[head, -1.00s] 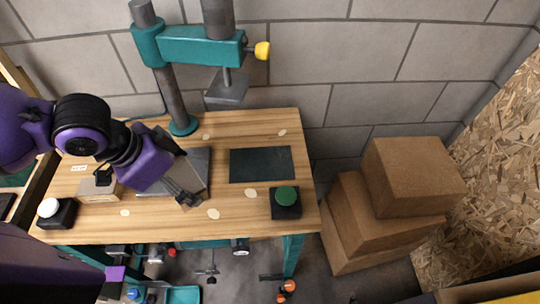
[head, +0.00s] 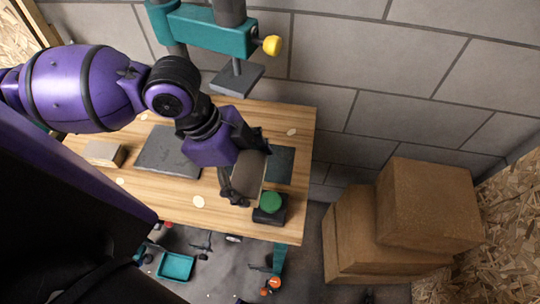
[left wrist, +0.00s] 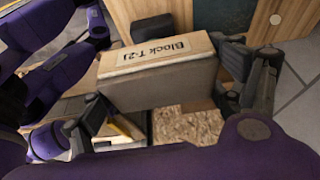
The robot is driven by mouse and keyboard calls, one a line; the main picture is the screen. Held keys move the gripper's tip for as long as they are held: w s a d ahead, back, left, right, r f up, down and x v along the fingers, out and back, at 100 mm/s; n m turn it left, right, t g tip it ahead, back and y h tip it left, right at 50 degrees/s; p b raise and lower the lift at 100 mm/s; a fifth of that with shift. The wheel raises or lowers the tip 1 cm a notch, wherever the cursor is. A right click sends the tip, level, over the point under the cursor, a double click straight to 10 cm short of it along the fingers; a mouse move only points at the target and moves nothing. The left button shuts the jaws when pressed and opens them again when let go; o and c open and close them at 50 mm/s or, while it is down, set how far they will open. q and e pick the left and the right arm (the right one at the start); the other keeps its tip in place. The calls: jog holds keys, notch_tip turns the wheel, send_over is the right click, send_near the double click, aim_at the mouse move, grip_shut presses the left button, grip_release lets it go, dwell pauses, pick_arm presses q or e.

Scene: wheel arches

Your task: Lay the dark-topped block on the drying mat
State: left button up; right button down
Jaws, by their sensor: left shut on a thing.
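My left gripper (head: 248,170) is shut on a block (head: 250,180), one finger at each end of it. The block shows a dull grey-brown broad face and a pale edge. In the left wrist view the held block (left wrist: 160,82) carries the label "Block T-21" on a tan side. It looks raised off the table, tilted. The drying mat, seemingly the flat dark rectangle (head: 284,165), lies on the bench just right of the block. The gripper and block hide its left part. My right gripper is not in view.
A black box with a green button (head: 270,203) stands close by the held block's near end. A grey plate (head: 165,153) and another wooden block (head: 103,153) lie to the left. A teal press (head: 205,28) overhangs the back. Cardboard boxes (head: 425,205) stand right of the bench.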

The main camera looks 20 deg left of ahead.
aim_at(256, 164)
pick_arm(q)
jog(key=w+f+b, duration=0.1)
jog(key=b, duration=0.1)
jog(key=w+f+b, duration=0.1)
jog(key=w, duration=0.1)
jog(key=w+f+b, duration=0.1)
jog(key=b, duration=0.1)
jog(key=shift+w+a+f+b, duration=0.2)
jog(key=shift+w+a+b, duration=0.05)
jog(key=shift+a+b, duration=0.05)
jog(key=w+f, duration=0.1)
jog(key=w, duration=0.1)
jog(key=w+f, duration=0.2)
jog(key=w, duration=0.1)
jog(key=w+f, duration=0.1)
jog(key=w, duration=0.1)
jog(key=shift+w+a+f, duration=0.2)
jog(key=shift+w+f, duration=0.2)
jog(key=shift+w+a+f, duration=0.1)
jog(key=shift+w+f, duration=0.4)
jog(key=shift+f, duration=0.15)
jog(key=f, duration=0.3)
jog(key=shift+w+f+b, duration=0.2)
jog(key=shift+w+b, duration=0.05)
jog(key=shift+b, duration=0.15)
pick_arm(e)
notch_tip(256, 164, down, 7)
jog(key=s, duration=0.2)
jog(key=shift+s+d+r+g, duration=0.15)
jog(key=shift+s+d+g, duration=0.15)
